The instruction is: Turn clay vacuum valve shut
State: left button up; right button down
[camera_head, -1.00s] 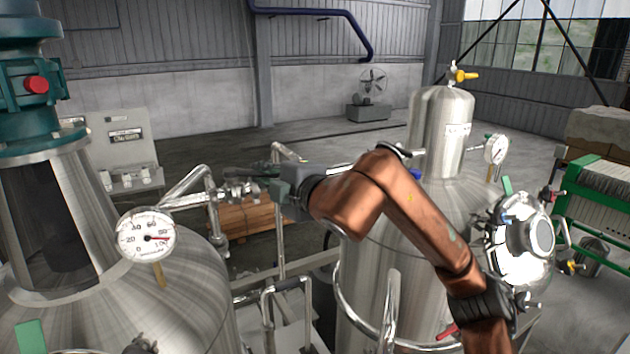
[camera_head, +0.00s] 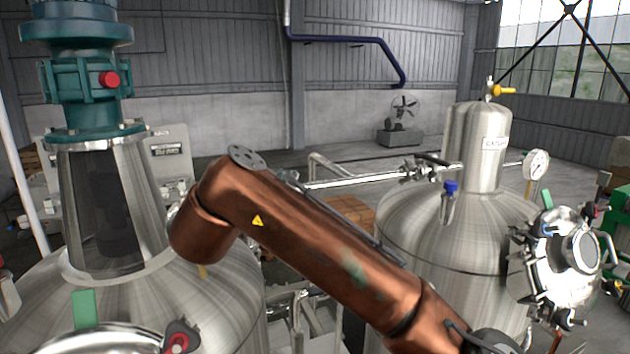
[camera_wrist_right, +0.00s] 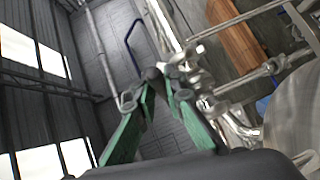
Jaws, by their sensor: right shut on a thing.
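In the right wrist view, my right gripper (camera_wrist_right: 156,88) has green fingers closed together at their tips. A small dark part (camera_wrist_right: 152,73), possibly a valve handle, shows right at the fingertips. Shiny metal fittings (camera_wrist_right: 190,75) lie just right of the fingers. In the head view my copper right arm crosses the middle and hides its own gripper. A valve with a dark handle (camera_head: 432,163) sits on the pale horizontal pipe by the right tank. I cannot tell which fitting is the clay vacuum valve. My left gripper is in neither view.
The left steel tank (camera_head: 225,300) carries a green motor housing (camera_head: 85,85). Open floor lies behind.

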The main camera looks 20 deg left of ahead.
jog(key=shift+s+a+m+h+p, duration=0.35)
jog(key=shift+m+h, duration=0.25)
jog(key=shift+h, duration=0.2)
jog(key=c, duration=2.3)
grip_release()
jog(key=shift+o, duration=0.2)
jog(key=s+a+r, duration=0.1)
jog(key=s, duration=1)
jog(key=shift+s+r, duration=0.25)
jog(key=shift+s, duration=0.15)
jog(key=shift+r, duration=0.15)
